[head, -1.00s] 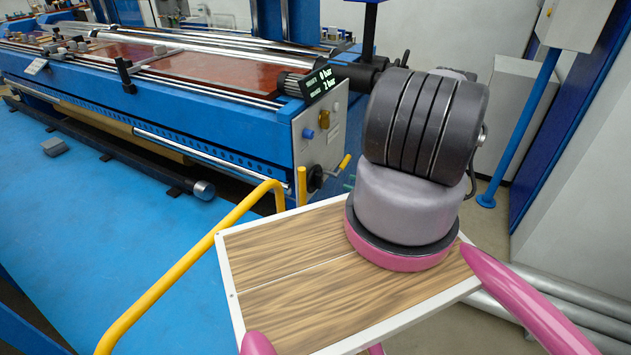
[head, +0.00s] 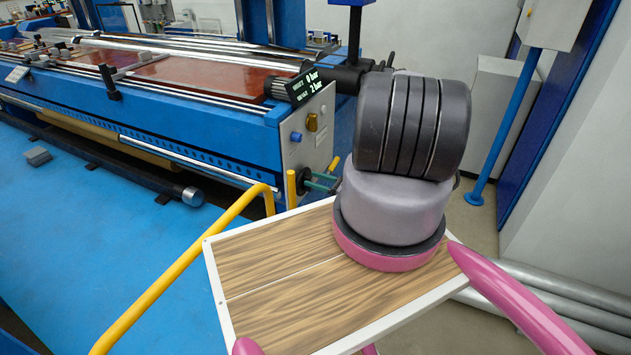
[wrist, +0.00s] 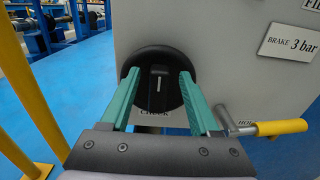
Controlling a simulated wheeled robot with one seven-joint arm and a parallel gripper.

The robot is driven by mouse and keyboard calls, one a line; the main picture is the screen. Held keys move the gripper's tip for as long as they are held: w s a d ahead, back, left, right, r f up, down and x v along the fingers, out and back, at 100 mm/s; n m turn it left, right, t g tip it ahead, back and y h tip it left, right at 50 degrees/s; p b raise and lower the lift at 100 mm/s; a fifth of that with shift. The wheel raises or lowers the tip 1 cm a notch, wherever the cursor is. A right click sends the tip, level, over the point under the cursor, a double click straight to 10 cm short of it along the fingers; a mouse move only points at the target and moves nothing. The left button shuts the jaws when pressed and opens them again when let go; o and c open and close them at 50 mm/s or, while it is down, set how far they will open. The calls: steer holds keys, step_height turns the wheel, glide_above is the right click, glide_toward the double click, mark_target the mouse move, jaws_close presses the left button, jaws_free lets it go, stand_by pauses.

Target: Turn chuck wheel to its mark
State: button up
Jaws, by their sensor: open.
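The chuck wheel (wrist: 158,62) is a round black knob on the grey end panel, with a short white line upright on its face. A partly covered label reading CHUCK lies below it. In the head view the wheel (head: 303,183) is small and dark, low on the machine's end. My gripper (wrist: 158,86) is open, its teal fingers on the left and right of the wheel's middle in the wrist view. I cannot tell whether they touch it. In the head view my gripper (head: 319,182) reaches the wheel from the right, partly hidden by my arm. No separate target mark is clear.
A crank with a yellow handle (wrist: 282,127) sticks out close to the right finger. A yellow rail (wrist: 30,95) stands at the left.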

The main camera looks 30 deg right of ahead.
jaws_close()
